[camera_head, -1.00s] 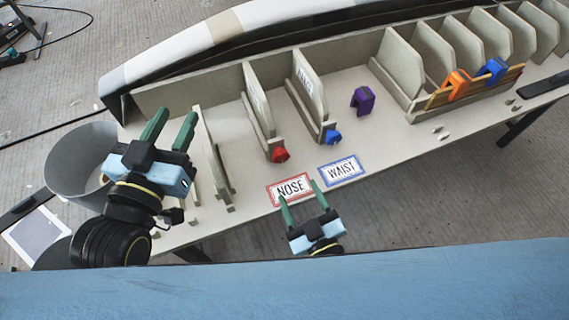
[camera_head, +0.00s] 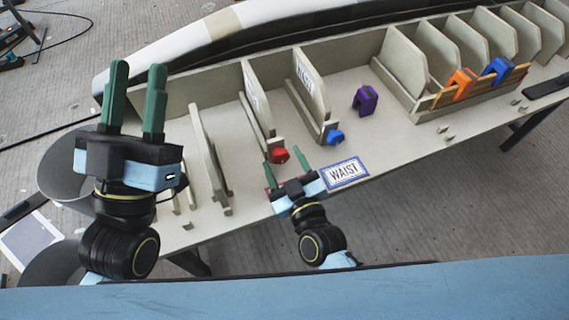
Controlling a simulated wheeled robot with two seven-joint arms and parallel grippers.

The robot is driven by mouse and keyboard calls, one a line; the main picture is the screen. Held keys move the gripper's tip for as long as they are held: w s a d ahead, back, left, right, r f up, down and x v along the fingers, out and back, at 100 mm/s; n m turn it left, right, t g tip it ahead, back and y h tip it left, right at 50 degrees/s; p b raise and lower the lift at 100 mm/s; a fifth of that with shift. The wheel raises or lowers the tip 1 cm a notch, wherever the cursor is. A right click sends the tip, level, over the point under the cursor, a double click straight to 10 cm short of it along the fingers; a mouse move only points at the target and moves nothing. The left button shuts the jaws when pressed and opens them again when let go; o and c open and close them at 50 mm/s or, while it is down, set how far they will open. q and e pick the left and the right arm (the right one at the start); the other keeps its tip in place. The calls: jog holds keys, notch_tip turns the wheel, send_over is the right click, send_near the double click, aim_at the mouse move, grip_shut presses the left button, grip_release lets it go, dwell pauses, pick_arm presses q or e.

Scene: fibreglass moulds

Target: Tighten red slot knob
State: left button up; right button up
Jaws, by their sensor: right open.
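The red knob (camera_head: 281,155) sits at the front foot of an upright panel (camera_head: 257,108) on the long bench. My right gripper (camera_head: 284,165) is open, with its green fingers close to the red knob, one on its left and one on its right as seen here; I cannot tell whether they touch it. My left gripper (camera_head: 136,88) is raised over the left end of the bench. Its two green fingers are apart, with nothing seen between them.
A blue knob (camera_head: 335,136) sits on the neighbouring panel (camera_head: 311,88), with a WAIST card (camera_head: 344,173) in front. A purple clamp (camera_head: 366,98) stands alone. A wooden tray (camera_head: 437,101) holds an orange clamp (camera_head: 462,82) and a blue clamp (camera_head: 497,70). A grey bin (camera_head: 62,172) is at left.

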jog(key=c, duration=1)
pick_arm(q)
jog(key=shift+w, duration=0.1)
pick_arm(e)
jog(key=shift+r+m+p, duration=0.15)
jog(key=shift+m+p, duration=0.9)
jog(key=shift+m, duration=0.05)
jog(key=m+p, duration=0.2)
jog(key=m, duration=0.2)
jog(key=shift+d, duration=0.1)
pick_arm(q)
notch_tip(320, 180, down, 13)
jog(key=w+a+g+y, duration=0.1)
jog(key=w+g+y, duration=0.1)
jog(key=g, duration=0.8)
jog(key=shift+a+y+p, duration=0.3)
jog(key=shift+y, duration=0.4)
pick_arm(e)
jog(key=shift+m, duration=0.5)
pick_arm(q)
jog(key=shift+f, duration=0.1)
